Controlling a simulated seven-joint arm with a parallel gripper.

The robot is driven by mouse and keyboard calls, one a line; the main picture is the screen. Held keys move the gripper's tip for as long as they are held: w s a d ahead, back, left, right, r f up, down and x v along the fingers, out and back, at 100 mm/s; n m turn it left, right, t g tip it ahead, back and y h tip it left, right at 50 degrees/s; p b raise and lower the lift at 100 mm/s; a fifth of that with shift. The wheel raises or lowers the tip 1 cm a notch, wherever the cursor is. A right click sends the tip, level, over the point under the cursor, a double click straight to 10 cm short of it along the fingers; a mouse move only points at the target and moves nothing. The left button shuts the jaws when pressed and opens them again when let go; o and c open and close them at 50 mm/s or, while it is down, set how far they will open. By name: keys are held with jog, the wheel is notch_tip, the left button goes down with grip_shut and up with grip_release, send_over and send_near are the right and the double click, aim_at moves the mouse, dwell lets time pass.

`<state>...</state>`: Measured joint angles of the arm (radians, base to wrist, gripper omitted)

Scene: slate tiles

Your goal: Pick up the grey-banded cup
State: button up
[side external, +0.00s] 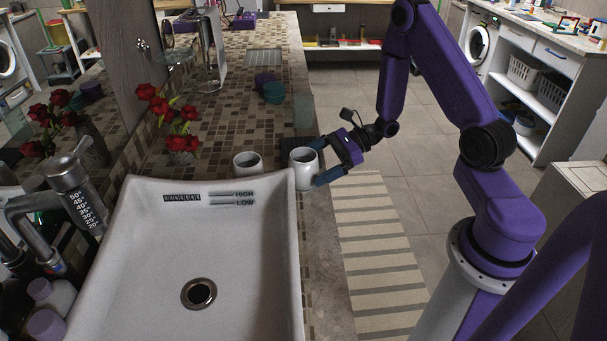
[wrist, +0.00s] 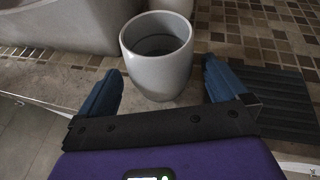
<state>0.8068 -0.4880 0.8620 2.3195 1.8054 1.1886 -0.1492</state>
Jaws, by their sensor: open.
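A white-grey cup (side external: 303,170) stands upright on the tiled counter beside the basin's back right corner. My gripper (side external: 318,161) is open, with its blue fingers on either side of this cup. In the wrist view the cup (wrist: 157,68) stands between the spread fingertips of my gripper (wrist: 161,72); I cannot tell whether they touch it. The cup looks empty inside. A second, similar cup (side external: 247,164) stands to its left, behind the basin. I cannot make out a clear grey band on either cup.
A white basin (side external: 150,260) is close to the cups. A vase of red flowers (side external: 180,143) stands behind and left. A dark ribbed mat (wrist: 275,92) lies right of the cup in the wrist view. The counter edge drops to the floor on the right.

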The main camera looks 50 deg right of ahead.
aim_at(305, 169)
jog(key=shift+x, duration=1.65)
jog(key=shift+f, duration=0.1)
jog(key=c, duration=1.2)
jog(key=shift+r, duration=0.2)
jog(key=shift+r, duration=4.85)
